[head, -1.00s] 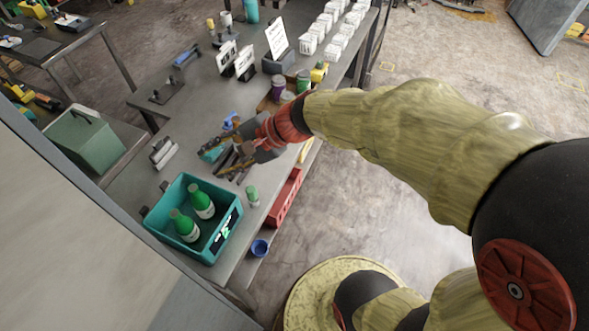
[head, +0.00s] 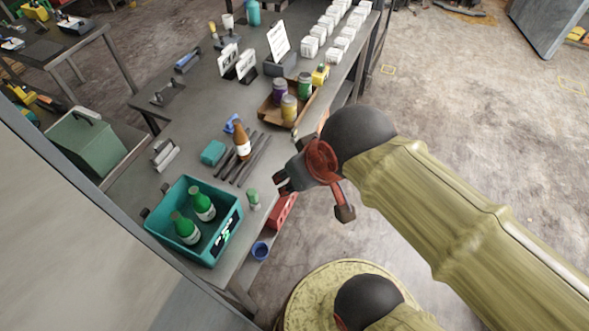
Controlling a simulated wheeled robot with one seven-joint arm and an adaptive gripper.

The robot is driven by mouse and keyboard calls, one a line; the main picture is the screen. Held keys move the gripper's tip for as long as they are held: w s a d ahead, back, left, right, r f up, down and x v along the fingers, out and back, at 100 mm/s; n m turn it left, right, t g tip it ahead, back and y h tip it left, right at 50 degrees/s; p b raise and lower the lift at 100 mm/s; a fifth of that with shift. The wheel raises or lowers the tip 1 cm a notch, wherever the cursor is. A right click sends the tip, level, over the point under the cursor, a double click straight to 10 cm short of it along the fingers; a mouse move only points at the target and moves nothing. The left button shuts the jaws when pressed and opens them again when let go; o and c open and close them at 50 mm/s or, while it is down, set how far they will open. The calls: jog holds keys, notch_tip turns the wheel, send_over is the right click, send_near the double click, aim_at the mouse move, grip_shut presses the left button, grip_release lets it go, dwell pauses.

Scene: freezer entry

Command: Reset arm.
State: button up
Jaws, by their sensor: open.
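My gripper (head: 283,183) is at the right edge of the grey workbench (head: 190,115), partly hidden behind its own wrist. It is open and I see nothing held in it. My arm reaches in from the lower right, bent at the dark wrist joint. A brown bottle (head: 241,141) with a pale label stands upright on the bench, left of my gripper and apart from it. Dark rods (head: 253,162) lie beside the bottle.
A teal crate (head: 232,222) with two green bottles stands at the near end. A small green-capped bottle (head: 253,199) stands right of it. A brown tray (head: 268,113) holds jars. White boxes (head: 320,32) line the far end. A red bin (head: 284,208) sits below the bench edge.

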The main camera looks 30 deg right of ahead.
notch_tip(320, 180, down, 10)
jog(key=b, duration=0.9)
jog(key=shift+r+b, duration=0.15)
jog(key=shift+b, duration=0.2)
jog(key=shift+d, duration=0.1)
